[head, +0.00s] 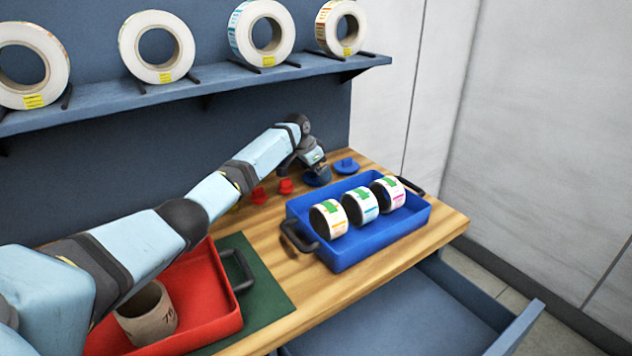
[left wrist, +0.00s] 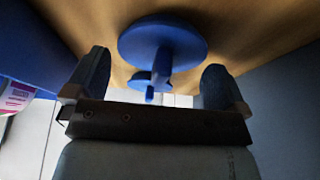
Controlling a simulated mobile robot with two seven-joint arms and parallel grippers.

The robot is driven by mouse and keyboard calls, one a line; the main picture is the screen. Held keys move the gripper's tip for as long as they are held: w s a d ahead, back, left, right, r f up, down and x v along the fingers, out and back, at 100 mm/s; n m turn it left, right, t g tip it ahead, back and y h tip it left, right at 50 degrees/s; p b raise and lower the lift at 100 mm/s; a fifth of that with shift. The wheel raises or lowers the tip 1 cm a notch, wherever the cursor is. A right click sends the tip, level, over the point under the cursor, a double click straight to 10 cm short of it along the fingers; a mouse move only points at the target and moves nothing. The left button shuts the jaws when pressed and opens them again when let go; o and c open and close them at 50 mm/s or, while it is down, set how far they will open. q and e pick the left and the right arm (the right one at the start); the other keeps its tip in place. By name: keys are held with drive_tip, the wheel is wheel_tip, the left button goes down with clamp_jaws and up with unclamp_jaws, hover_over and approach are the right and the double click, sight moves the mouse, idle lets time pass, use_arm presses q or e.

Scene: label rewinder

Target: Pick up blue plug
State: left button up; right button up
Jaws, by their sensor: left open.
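Two blue plugs stand on the wooden worktop near the back wall. One blue plug (head: 318,181) is right under my left gripper (head: 316,170) and partly hidden by it. The other blue plug (head: 346,166) stands free just to its right. In the left wrist view a blue plug (left wrist: 162,42), with a round flange and a narrower stem, shows just beyond the spread fingers of my left gripper (left wrist: 154,84). The fingers are open, one to each side of the stem, with nothing held. My right gripper is not in view.
Red plugs (head: 286,186) stand left of the gripper. A blue tray (head: 375,243) with three label rolls sits in front, close by. A red tray (head: 225,315) with a cardboard core lies on a green mat (head: 262,290). A shelf (head: 200,90) with large rolls hangs above.

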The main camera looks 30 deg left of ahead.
use_arm(q)
drive_tip(key=shift+w+f, duration=0.15)
drive_tip(key=shift+f, duration=0.1)
drive_tip(key=c, duration=0.7)
drive_tip(key=shift+o, duration=0.2)
drive_tip(key=shift+r, duration=0.2)
